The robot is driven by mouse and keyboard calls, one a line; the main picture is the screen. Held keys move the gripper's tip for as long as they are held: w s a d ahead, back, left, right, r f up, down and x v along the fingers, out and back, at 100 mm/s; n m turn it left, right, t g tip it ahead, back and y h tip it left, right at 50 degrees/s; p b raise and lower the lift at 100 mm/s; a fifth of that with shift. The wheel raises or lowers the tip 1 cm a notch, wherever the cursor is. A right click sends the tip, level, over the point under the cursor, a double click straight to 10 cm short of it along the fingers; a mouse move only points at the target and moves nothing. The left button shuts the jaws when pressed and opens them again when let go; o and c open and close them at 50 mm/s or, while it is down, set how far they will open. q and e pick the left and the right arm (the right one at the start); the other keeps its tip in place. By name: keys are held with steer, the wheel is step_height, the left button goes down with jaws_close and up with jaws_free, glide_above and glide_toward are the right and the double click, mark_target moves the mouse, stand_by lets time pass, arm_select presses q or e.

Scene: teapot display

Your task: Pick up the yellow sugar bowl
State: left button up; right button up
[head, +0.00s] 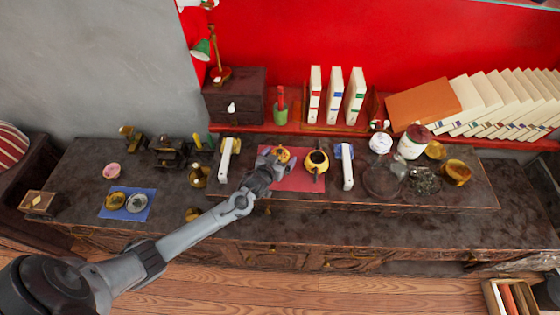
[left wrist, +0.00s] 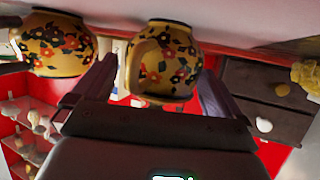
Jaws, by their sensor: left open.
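The yellow sugar bowl (head: 283,153) stands on the red mat (head: 300,182) on the raised dark shelf, partly hidden behind my left gripper (head: 270,165). In the left wrist view, which is upside down, the flowered yellow bowl (left wrist: 165,58) shows between the two fingers of the left gripper (left wrist: 157,85). The gripper is open, with a finger on either side of the bowl; whether they touch it I cannot tell. My right gripper is in neither view.
A yellow teapot (head: 317,160) stands close to the bowl's right; it also shows in the left wrist view (left wrist: 55,45). White upright objects (head: 227,160) (head: 346,166) flank the mat. A dark drawer box (head: 235,97) and books (head: 334,95) stand behind.

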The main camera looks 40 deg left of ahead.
arm_select(q)
steer(key=shift+w+f, duration=0.15)
steer(key=shift+w, duration=0.1)
steer(key=shift+a, duration=0.1)
steer(key=c, duration=1.4)
